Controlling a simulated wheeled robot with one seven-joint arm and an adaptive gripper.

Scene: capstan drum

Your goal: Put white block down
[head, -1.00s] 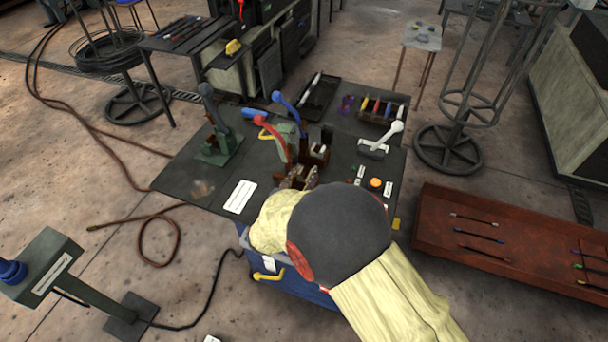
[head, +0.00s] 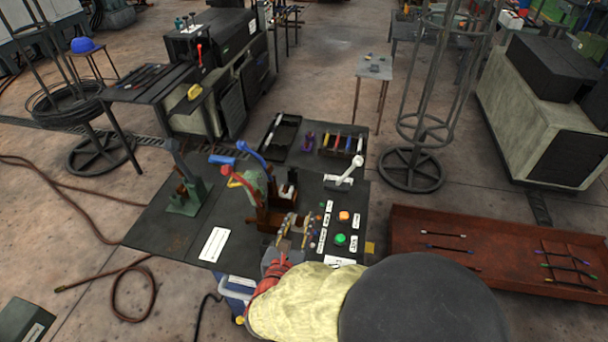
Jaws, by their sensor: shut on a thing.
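My gripper (head: 294,230) is over the front edge of the dark bench (head: 160,226), beside the button panel. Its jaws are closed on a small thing. The thing between the fingers is mostly hidden and too small to make out, but I take it to be the white block. A small white piece (head: 284,188) also shows in the brown holder, just beyond my gripper.
Red (head: 240,184), blue (head: 252,154) and white levers (head: 346,174) stand close around. A green button (head: 340,240) and an orange button (head: 344,216) are right of my gripper. A white label (head: 213,244) lies left.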

